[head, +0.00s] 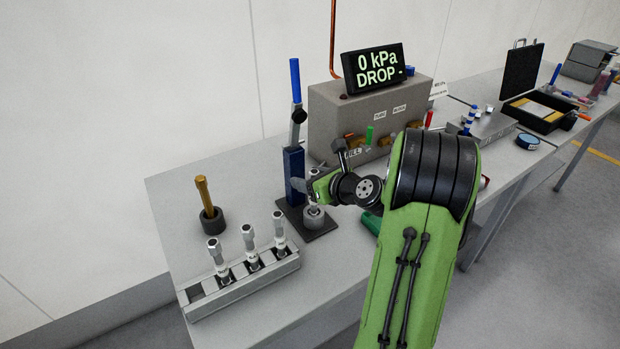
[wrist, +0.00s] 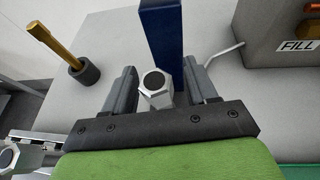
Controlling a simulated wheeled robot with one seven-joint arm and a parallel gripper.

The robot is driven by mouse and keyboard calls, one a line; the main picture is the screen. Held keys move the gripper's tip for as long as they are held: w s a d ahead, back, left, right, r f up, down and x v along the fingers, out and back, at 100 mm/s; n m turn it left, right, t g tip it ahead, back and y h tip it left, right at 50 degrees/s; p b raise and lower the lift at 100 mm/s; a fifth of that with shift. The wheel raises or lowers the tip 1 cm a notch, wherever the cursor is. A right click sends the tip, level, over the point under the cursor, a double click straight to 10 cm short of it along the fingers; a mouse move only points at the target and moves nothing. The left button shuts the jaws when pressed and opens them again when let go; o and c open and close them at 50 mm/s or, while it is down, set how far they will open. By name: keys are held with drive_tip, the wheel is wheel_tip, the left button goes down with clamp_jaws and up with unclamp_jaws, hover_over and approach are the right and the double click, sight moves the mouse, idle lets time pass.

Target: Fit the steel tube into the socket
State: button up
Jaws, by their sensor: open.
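A steel tube (wrist: 157,88) with a hex head and a dark bore stands between my gripper's fingers (wrist: 158,72) in the wrist view. The fingers are open, one on each side of it, with a gap showing. In the head view my gripper (head: 308,193) is over the round grey socket (head: 314,219) on a dark base plate, and the tube's lower part shows just above the socket. It looks upright there; how deep it sits is hidden. Several similar hex-headed tubes (head: 248,240) stand in a grey rack (head: 245,284) at the front left.
A blue press column (head: 293,172) with a blue-handled lever stands right behind the socket. A brass-coloured tool (head: 204,193) stands in a dark cup to the left. A grey test box (head: 335,118) with a "0 kPa DROP -" display stands behind. The bench's left back is clear.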

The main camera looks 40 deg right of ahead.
drive_tip(key=a+p+v, duration=0.1)
drive_tip(key=p+v, duration=0.1)
drive_tip(key=v, duration=1)
drive_tip(key=s+a+n+g+y, duration=0.2)
drive_tip(key=a+n+g, duration=0.4)
drive_tip(key=a+n, duration=1.05)
drive_tip(key=s+a+r+n+g+h, duration=0.1)
drive_tip(key=s+a+n, duration=0.1)
drive_tip(key=s+n, duration=0.5)
drive_tip(key=s+a+r+n+h, duration=0.1)
drive_tip(key=s+a+n+h, duration=0.1)
drive_tip(key=s+n, duration=0.4)
drive_tip(key=n, duration=0.5)
drive_tip(key=shift+s+a+n+g, duration=0.25)
drive_tip(key=shift+s+n+g, duration=0.1)
drive_tip(key=shift+s+g, duration=0.05)
drive_tip(key=shift+r, duration=0.15)
